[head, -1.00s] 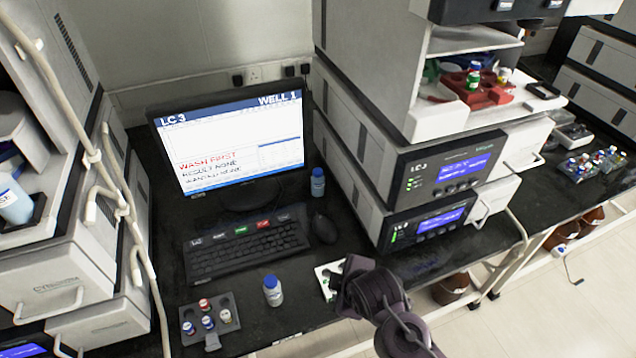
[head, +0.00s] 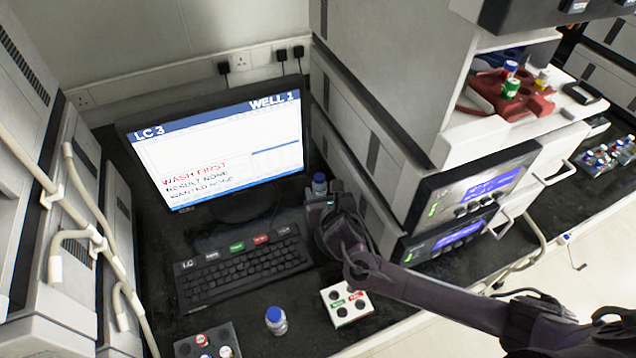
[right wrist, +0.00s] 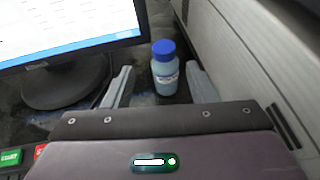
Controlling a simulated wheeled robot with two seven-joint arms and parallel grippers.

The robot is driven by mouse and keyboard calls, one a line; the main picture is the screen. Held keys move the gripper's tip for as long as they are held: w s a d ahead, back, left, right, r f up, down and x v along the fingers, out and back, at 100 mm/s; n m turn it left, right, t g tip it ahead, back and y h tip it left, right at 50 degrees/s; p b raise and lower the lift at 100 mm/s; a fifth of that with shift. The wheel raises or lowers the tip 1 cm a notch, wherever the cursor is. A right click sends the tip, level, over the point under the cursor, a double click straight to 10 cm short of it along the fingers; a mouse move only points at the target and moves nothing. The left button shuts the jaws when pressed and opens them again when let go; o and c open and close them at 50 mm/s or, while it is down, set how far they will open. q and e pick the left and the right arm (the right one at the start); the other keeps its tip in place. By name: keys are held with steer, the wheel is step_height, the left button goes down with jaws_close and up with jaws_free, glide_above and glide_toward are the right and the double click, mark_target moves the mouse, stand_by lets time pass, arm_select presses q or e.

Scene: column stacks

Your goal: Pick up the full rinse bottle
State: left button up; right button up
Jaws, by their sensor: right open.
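A bottle with a blue cap (head: 319,184) stands upright on the black bench, right of the monitor. It also shows in the right wrist view (right wrist: 166,70), with a pale label and a bluish body. My right gripper (head: 321,198) is open at this bottle. In the right wrist view its two fingers (right wrist: 160,86) lie on either side of it, with gaps, and its lower part shows between them. A second blue-capped bottle (head: 276,321) stands near the bench's front edge. Which of them is the full one I cannot tell. My left gripper is out of view.
The monitor (head: 215,150) reads WASH FIRST. The keyboard (head: 243,266) lies in front of it. A white block with dark holes (head: 346,306) and a grey vial rack (head: 205,343) sit near the front. Instrument stacks (head: 365,130) wall the right side closely.

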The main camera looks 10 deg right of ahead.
mark_target(320, 183)
steer(key=shift+w+d, duration=0.1)
steer(key=shift+w, duration=0.4)
steer(key=shift+p+x, duration=0.35)
steer(key=shift+x, duration=0.4)
steer(key=x, duration=0.3)
steer(key=shift+s+d+f, duration=0.1)
steer(key=shift+d+f, duration=0.05)
steer(key=shift+d, duration=0.1)
steer(key=shift+c, duration=3.1)
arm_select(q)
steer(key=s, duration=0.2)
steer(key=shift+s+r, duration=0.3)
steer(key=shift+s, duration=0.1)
arm_select(e)
steer(key=shift+c, duration=1.3)
